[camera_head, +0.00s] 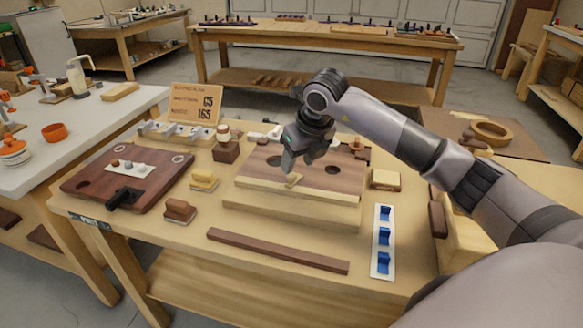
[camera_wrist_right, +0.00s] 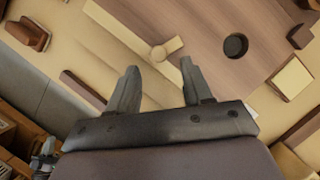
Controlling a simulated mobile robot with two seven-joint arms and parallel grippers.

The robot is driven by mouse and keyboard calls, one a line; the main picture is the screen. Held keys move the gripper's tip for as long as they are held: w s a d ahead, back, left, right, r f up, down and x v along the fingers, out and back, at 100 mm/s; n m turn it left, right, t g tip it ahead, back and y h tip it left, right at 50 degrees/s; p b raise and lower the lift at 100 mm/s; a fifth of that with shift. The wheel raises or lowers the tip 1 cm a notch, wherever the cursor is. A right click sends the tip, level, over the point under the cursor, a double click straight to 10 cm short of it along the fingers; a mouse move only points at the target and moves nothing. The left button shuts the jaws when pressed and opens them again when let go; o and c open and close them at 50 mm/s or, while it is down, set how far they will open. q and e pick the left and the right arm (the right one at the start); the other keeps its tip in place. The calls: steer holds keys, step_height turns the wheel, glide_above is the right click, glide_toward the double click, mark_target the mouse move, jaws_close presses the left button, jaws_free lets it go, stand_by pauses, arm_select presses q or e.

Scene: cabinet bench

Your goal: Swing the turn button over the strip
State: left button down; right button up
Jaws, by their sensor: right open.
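The turn button (camera_head: 293,179) is a small light wooden piece at the front edge of the brown board (camera_head: 325,177). In the right wrist view the turn button (camera_wrist_right: 168,48) has a round end near a pale wooden strip (camera_wrist_right: 122,29), and its short arm points over the brown board. The pale strip (camera_head: 300,191) runs along the board's front edge. My right gripper (camera_head: 289,170) is just above the turn button. In the wrist view its fingers (camera_wrist_right: 158,66) are apart and empty, with the button beyond and between their tips. My left gripper is not in view.
A dark wooden bar (camera_head: 278,251) lies in front of the board. A white plate with blue pieces (camera_head: 383,241) is at right. A dark board (camera_head: 130,177) with a black handle and several small blocks are at left.

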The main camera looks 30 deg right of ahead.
mark_target(295, 175)
steer(key=x, duration=0.3)
steer(key=shift+w+f, duration=0.15)
steer(key=shift+f, duration=0.2)
steer(key=shift+w+f, duration=0.2)
steer(key=shift+f, duration=0.15)
jaws_close()
steer(key=shift+s+d+n+y+b, duration=0.15)
steer(key=shift+n+y+b, duration=0.05)
steer(key=shift+n, duration=0.45)
steer(key=shift+s+d+n+y+b, duration=0.1)
steer(key=shift+s+n+y+b, duration=0.1)
steer(key=shift+n, duration=0.45)
steer(key=shift+d+n+y, duration=0.1)
steer(key=shift+n+y, duration=0.2)
steer(key=shift+n, duration=0.2)
